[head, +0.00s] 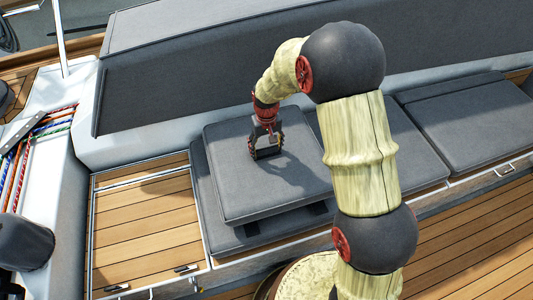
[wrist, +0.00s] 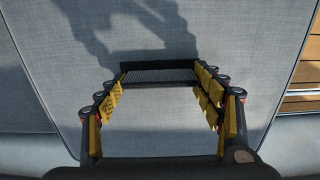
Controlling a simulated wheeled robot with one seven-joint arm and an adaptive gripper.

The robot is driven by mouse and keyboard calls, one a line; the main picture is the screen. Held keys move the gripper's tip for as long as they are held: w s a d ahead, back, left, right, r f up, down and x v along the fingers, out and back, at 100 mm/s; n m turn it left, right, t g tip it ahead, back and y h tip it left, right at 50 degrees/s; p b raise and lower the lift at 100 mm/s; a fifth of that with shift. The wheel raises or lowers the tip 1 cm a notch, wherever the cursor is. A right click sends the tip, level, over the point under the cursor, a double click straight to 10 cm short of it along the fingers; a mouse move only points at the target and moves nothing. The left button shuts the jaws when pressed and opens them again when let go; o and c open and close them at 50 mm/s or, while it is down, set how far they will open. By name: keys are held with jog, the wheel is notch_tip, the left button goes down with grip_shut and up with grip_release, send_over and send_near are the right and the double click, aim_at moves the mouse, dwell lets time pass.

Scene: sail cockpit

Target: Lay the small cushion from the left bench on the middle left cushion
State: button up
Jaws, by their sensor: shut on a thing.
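The small grey cushion (head: 235,195) is flat and roughly square, with a dark handle on its top. My gripper (head: 265,150) points down over the cushion's middle and is shut on that handle. In the wrist view my gripper (wrist: 160,95) shows yellow pads either side of a black ribbed bar, with the small cushion's grey fabric (wrist: 230,40) filling the view below. A larger grey bench cushion (head: 207,215) lies directly under the small cushion, showing along its left and front edges. Dark shapes show between the two at the front; I cannot tell whether they touch.
More grey seat cushions lie to the right (head: 415,148) and far right (head: 470,125). A grey backrest (head: 200,85) runs behind. Bare slatted wood (head: 145,225) is left of the cushions. Coloured ropes (head: 35,140) run at far left. My arm hides part of the bench.

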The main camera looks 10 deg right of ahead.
aim_at(267, 153)
jog(key=shift+f+b, duration=0.7)
jog(key=shift+f, duration=0.8)
jog(key=shift+f, duration=0.15)
jog(key=o, duration=2.1)
jog(key=shift+c, duration=0.2)
jog(key=shift+o, duration=0.2)
